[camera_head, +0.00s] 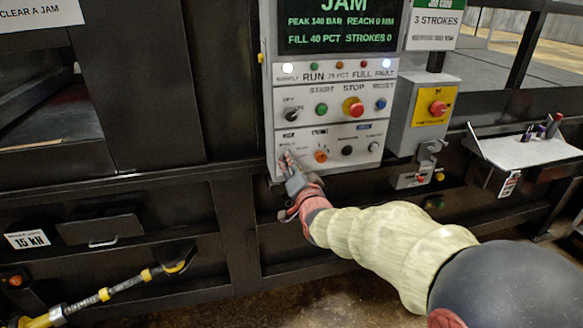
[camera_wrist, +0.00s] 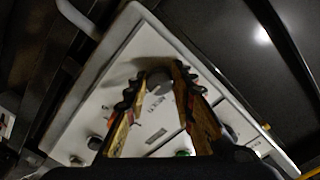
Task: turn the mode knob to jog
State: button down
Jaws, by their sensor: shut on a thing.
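The mode knob (camera_wrist: 158,82) shows in the wrist view as a rounded grey knob between my two fingertips. My gripper (camera_wrist: 155,88) is shut on it, one finger on each side. In the head view my gripper (camera_head: 289,163) is at the lower left corner of the white control panel (camera_head: 276,140) and hides most of the knob.
A black selector knob (camera_head: 291,115) sits just above, with a green start button (camera_head: 321,108) and a red stop button (camera_head: 354,108) to its right. An orange button (camera_head: 320,156) is close right of my gripper. A grey shelf (camera_head: 520,150) juts out farther right.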

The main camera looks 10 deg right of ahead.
dwell(0.3)
jog(key=c, duration=1.6)
grip_release()
jog(key=shift+o, duration=0.5)
jog(key=shift+s, duration=0.1)
jog(key=s, duration=1.1)
jog(key=shift+s+r, duration=0.2)
jog(key=shift+s, duration=0.2)
